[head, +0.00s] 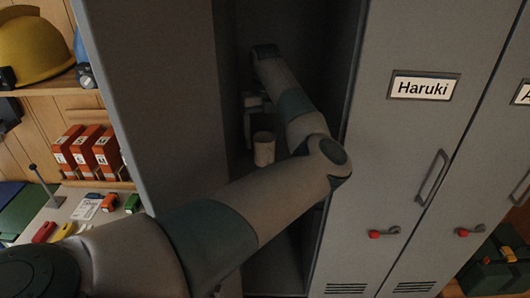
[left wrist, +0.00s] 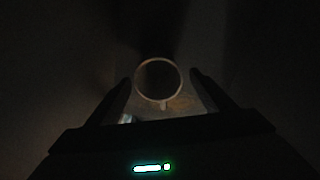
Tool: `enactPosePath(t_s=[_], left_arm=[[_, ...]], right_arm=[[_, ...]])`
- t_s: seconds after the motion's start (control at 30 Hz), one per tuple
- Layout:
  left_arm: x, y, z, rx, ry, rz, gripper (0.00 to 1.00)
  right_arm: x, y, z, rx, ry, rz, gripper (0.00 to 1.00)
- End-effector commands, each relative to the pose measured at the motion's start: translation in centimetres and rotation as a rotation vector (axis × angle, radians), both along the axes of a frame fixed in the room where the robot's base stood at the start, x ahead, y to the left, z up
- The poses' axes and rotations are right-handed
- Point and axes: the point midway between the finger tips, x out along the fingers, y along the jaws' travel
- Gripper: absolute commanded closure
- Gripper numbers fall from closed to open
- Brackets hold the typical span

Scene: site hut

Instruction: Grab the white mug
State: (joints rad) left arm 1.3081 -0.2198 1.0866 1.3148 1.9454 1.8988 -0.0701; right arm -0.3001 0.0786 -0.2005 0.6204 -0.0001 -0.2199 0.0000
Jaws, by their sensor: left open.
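The white mug (head: 264,149) stands upright inside the open locker, on its dim floor or shelf. My left arm reaches into the locker, and my left gripper (head: 250,121) is just behind and left of the mug in the head view. In the dark left wrist view the mug's round rim (left wrist: 158,80) shows between the two open fingers of the left gripper (left wrist: 160,82), with a gap on either side. A small bump at the rim's lower edge looks like the handle. My right gripper is not in view.
The open locker door (head: 150,90) stands left of my arm. A closed locker labelled Haruki (head: 424,87) is on the right. Shelves at far left hold a yellow helmet (head: 30,50) and red boxes (head: 88,152). The locker walls leave little side room.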

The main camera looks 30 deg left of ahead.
Motion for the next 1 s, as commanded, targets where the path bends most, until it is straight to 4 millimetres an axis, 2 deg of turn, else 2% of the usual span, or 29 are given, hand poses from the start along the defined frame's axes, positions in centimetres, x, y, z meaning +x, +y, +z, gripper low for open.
enactPosePath(t_s=[0.23, 0.5, 0.67, 1.0], left_arm=[[-0.3, -0.1, -1.3, 0.000, 0.004, 0.000, 0.25], [-0.4, -0.1, -4.1, 0.000, 0.004, -0.001, 0.25], [-0.3, -0.1, -4.9, -0.001, 0.000, 0.000, 0.25], [-0.3, -0.1, -5.0, 0.000, 0.000, 0.000, 0.25]], right_arm=[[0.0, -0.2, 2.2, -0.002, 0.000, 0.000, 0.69], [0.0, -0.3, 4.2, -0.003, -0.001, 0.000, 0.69], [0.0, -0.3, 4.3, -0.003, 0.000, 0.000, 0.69], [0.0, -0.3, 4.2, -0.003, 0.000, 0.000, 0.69]])
